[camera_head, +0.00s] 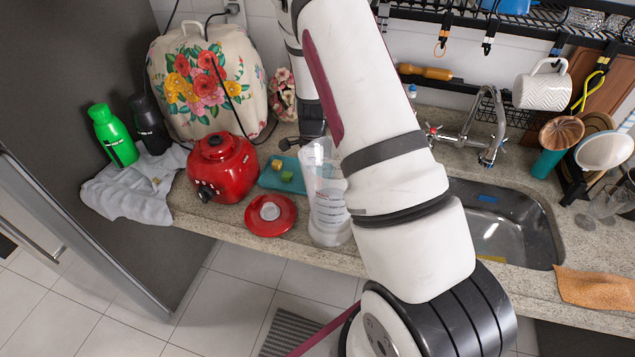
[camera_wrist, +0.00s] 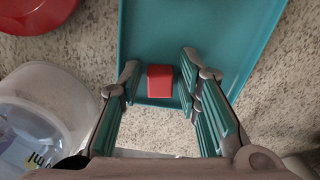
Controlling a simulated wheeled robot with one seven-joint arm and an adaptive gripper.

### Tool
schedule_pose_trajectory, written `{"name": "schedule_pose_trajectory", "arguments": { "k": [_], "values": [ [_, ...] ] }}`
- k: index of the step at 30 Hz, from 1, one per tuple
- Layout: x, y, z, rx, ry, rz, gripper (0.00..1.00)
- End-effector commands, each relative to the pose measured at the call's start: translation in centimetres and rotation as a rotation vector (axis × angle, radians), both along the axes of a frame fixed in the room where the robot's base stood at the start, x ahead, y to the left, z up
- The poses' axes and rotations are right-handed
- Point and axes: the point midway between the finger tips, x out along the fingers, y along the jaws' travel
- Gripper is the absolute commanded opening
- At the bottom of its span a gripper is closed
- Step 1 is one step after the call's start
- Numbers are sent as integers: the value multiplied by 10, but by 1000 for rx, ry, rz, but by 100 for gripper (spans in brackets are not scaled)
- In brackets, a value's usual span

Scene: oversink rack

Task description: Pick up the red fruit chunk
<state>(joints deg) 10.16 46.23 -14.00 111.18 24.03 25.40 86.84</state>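The red fruit chunk (camera_wrist: 160,81) lies on a teal tray (camera_wrist: 205,25) in the wrist view, near the tray's edge. I cannot tell how far above the tray the fingertips are. In the head view the teal tray (camera_head: 268,182) is on the counter with small yellow-green chunks (camera_head: 287,175) on it. The red chunk and my fingertips cannot be made out there.
A clear measuring jug (camera_head: 326,205) stands right of the tray; it also shows in the wrist view (camera_wrist: 35,115). A red blender base (camera_head: 222,168) and a red lid (camera_head: 270,215) are close on the left. The sink (camera_head: 505,225) is at right.

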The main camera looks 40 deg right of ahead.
Motion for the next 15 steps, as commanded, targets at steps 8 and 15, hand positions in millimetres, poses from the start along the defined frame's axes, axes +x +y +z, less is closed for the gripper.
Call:
{"name": "schedule_pose_trajectory", "arguments": {
  "k": [8,15],
  "values": [
    [0,0,0,0,0,0,7],
    [0,0,1,0,0,1,7]
  ]
}}
